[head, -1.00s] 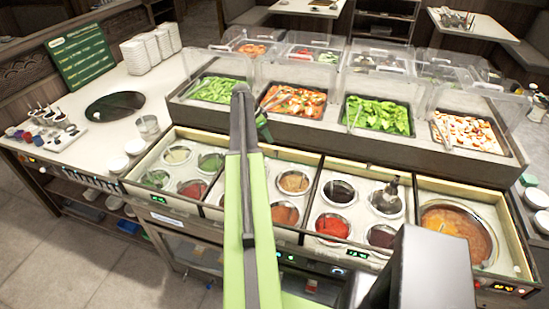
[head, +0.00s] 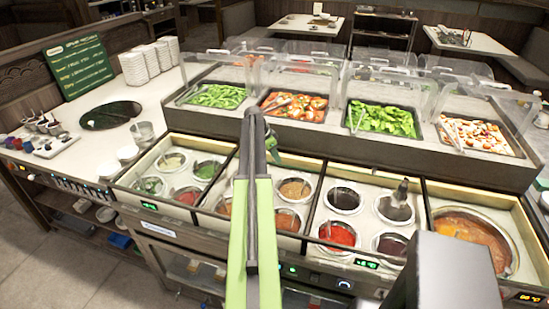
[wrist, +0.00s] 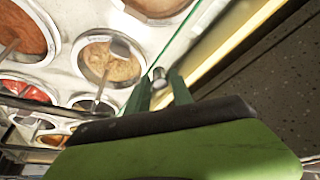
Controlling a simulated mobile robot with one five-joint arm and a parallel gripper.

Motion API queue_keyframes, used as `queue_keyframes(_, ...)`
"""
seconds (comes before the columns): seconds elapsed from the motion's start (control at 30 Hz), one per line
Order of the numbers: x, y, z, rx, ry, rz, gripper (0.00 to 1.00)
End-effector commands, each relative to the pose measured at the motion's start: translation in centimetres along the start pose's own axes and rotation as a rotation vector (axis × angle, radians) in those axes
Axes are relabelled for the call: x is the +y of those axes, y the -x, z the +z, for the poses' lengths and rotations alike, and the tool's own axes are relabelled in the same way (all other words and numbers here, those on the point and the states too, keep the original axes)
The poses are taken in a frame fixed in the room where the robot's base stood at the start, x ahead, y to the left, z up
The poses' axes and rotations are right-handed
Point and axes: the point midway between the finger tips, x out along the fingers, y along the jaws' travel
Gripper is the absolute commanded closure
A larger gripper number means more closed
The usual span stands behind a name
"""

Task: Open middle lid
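My gripper (wrist: 159,84) shows two green fingers in the wrist view, spread apart with a small metal knob (wrist: 158,74) between or just beyond their tips. I cannot tell whether they touch it. A thin green-edged line, seemingly the edge of a clear lid (wrist: 186,38), runs beside the knob, next to sauce wells. In the head view my gripper (head: 271,141) is partly hidden behind my arm, at the back of the second well section (head: 292,240) from the left. Any clear pane over that section is hard to make out.
Beige sauce (wrist: 108,66) shows in a well close to my gripper. Behind the wells stands a raised salad counter (head: 340,143) with clear guards (head: 307,80). A ladle (head: 400,190) stands up in a well to the right.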

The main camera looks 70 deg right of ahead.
Motion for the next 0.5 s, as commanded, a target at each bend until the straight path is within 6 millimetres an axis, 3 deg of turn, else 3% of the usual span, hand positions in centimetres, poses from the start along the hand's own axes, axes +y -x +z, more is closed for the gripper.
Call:
queue_keyframes(0.03, 0.00, 0.01, 0.02, 0.000, 0.000, 0.000, 0.81)
queue_keyframes(0.2, -0.01, 0.01, 0.04, 0.000, 0.000, 0.000, 1.00)
queue_keyframes(0.5, 0.00, 0.01, 0.07, 0.000, 0.001, 0.000, 1.00)
